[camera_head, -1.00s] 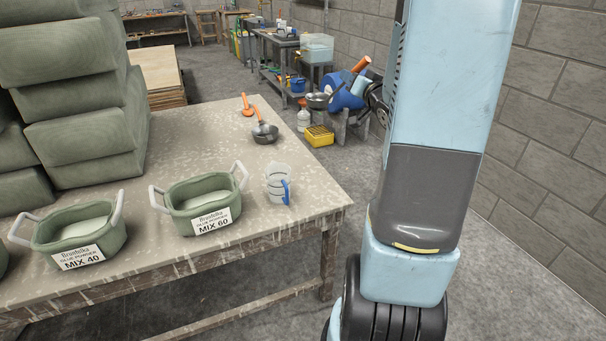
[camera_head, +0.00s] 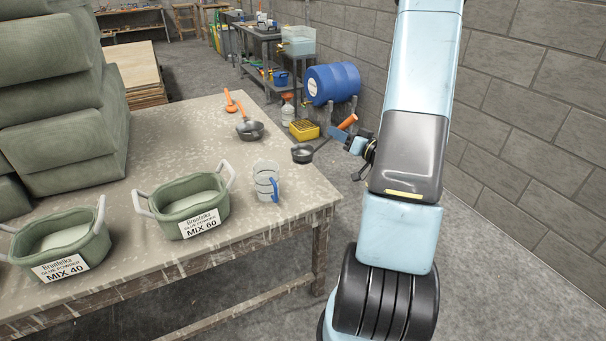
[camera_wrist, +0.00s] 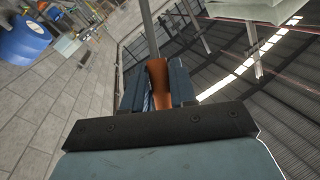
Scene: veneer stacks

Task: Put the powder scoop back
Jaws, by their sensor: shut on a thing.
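My gripper (camera_head: 358,143) is shut on the orange handle of a scoop with a dark round bowl (camera_head: 302,154). It holds the scoop in the air just beyond the table's right edge. The wrist view shows the orange handle (camera_wrist: 158,85) between the two fingers (camera_wrist: 156,92); the bowl is not clear there. On the table stand two green glue powder tubs with pale handles and powder inside, labelled MIX 60 (camera_head: 193,224) and MIX 40 (camera_head: 62,268). A similar orange-handled scoop (camera_head: 250,131) lies farther back on the table.
The spattered table (camera_head: 165,145) also bears a clear measuring jug (camera_head: 265,178), an orange spoon (camera_head: 230,101) and stacked green bags (camera_head: 70,90). Behind are a blue barrel (camera_head: 335,84), a yellow crate (camera_head: 304,130) and a workbench. A block wall stands at right.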

